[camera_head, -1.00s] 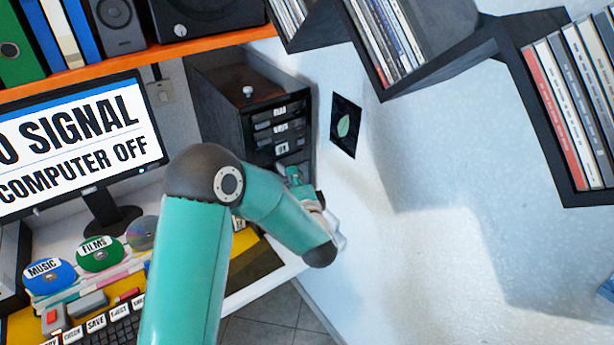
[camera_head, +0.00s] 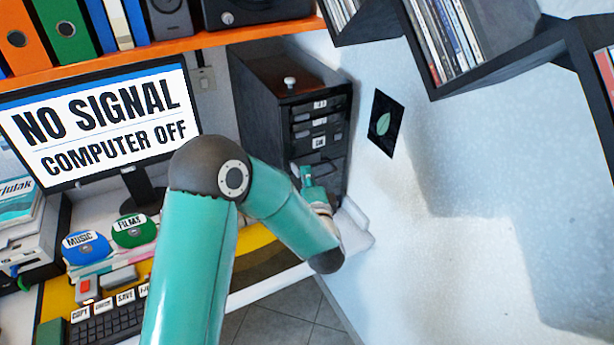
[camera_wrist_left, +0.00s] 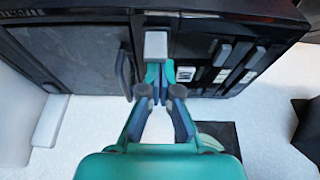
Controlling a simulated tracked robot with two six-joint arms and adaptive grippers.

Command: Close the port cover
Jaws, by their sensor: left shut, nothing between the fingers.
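A black computer tower (camera_head: 275,95) stands against the wall, its front carrying labelled bays. My left gripper (camera_head: 306,175) is in front of the tower's lower front, partly hidden by its own arm. In the left wrist view the same gripper (camera_wrist_left: 155,78) has its teal fingertips together and empty, close to a light grey block (camera_wrist_left: 156,46) on the tower front; I cannot tell whether they touch. A dark panel (camera_wrist_left: 75,58) with a vertical handle (camera_wrist_left: 125,72) is left of the fingers. I cannot tell for sure which part is the port cover. My right gripper is not in view.
A monitor (camera_head: 100,125), a keyboard (camera_head: 105,325) and discs (camera_head: 135,230) are on the desk at left. An orange shelf (camera_head: 215,38) runs above. Black disc shelves (camera_head: 500,55) hang on the right wall. The wall beside the tower is mostly bare.

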